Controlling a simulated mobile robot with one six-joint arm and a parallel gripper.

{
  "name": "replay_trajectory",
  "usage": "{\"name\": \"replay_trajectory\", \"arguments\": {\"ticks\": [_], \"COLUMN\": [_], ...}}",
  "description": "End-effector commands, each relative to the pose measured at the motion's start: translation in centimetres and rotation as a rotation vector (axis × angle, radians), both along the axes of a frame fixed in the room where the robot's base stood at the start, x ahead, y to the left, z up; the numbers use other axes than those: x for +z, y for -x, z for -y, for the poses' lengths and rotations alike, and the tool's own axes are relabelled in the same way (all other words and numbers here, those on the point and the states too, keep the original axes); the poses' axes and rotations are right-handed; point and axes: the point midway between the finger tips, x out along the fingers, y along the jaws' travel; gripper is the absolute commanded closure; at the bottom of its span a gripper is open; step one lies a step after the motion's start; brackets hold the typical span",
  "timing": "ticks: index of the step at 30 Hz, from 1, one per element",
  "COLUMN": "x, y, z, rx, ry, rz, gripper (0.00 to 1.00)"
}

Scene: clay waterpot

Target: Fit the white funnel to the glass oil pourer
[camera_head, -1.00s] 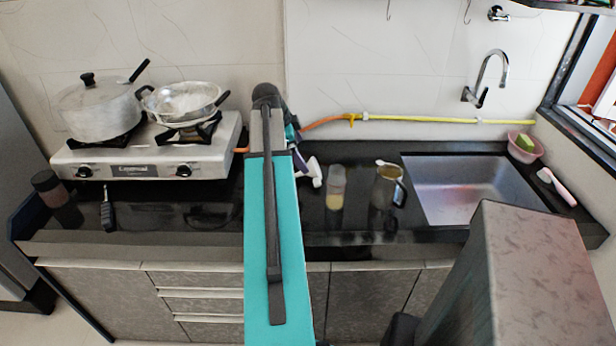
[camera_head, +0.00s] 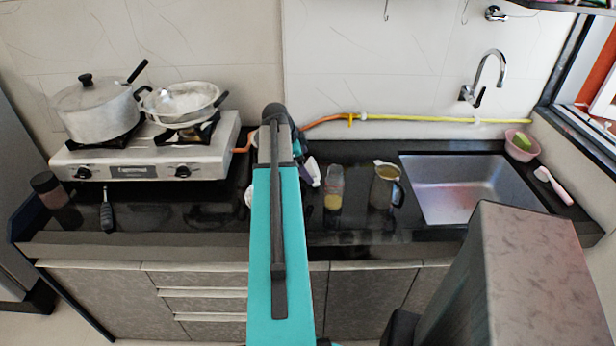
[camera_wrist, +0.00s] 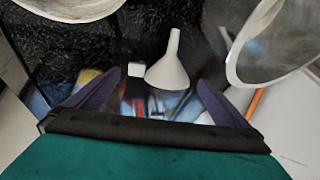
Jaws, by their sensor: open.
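The white funnel (camera_wrist: 167,72) shows in the wrist view, its narrow spout toward the top and its wide mouth toward my gripper (camera_wrist: 159,77). My gripper is open, with one dark purple finger on each side of the funnel's wide part. No clear grip shows; whether a finger touches it I cannot tell. In the head view my arm hides most of the gripper area. A see-through jug with a handle and golden contents, seemingly the glass oil pourer (camera_head: 386,188), stands upright on the counter left of the sink. The pourer is not clear in the wrist view.
A clear jar with yellow contents (camera_head: 333,188) stands left of the jug. A white and purple object (camera_head: 312,171) is beside my arm. The stove (camera_head: 140,160) with pot (camera_head: 95,108) and pan (camera_head: 183,103) is left; the sink (camera_head: 465,185) is right. A small white block (camera_wrist: 138,70) adjoins the funnel.

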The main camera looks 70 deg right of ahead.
Motion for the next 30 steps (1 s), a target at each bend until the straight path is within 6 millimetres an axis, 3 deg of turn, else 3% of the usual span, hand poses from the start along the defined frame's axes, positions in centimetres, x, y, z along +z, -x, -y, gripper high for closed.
{"name": "replay_trajectory", "arguments": {"ticks": [8, 30], "x": [-0.3, -4.6], "y": [0.1, 1.4], "z": [0.1, 2.0], "rx": [0.001, 0.001], "ry": [-0.001, 0.0], "rz": [-0.001, 0.0], "gripper": [0.0, 0.0]}}
